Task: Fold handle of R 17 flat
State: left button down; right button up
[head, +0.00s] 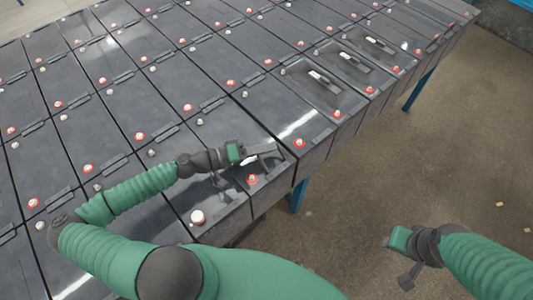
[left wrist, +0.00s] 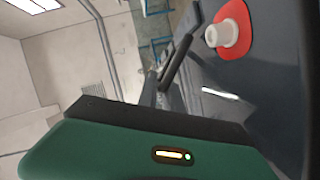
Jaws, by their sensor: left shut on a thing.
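My left gripper (head: 262,150) reaches over a dark battery (head: 232,181) near the front edge of the rows. It is shut on that battery's dark handle, which also shows in the left wrist view as a bar (left wrist: 178,55) standing up from the lid. The handle is partly hidden by the gripper in the head view. A terminal with a red ring (left wrist: 230,32) is close to the handle. I cannot read any label that marks R 17. My right gripper (head: 407,276) hangs over the floor, away from the batteries; its jaws are too small to judge.
Close-set batteries fill the table, with red-ringed and pale terminals sticking up. Other handles (head: 322,79) toward the back right also look raised. A blue table leg (head: 298,196) stands under the front edge. The brown floor (head: 440,150) at right is mostly clear.

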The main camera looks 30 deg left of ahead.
pick_arm(q)
jog(key=shift+d+r, duration=0.15)
jog(key=c, duration=1.9)
grip_release()
jog(key=o, duration=0.4)
jog(key=shift+w, duration=0.15)
jog(key=shift+s+a, duration=0.3)
jog(key=shift+a, duration=0.05)
jog(key=b+v, duration=0.2)
jog(key=v, duration=1.2)
jog(key=shift+s+a+b, duration=0.1)
jog(key=shift+s+b, duration=0.25)
jog(key=shift+s+a+r, duration=0.15)
jog(key=shift+s+a, duration=0.25)
jog(key=shift+a, duration=0.15)
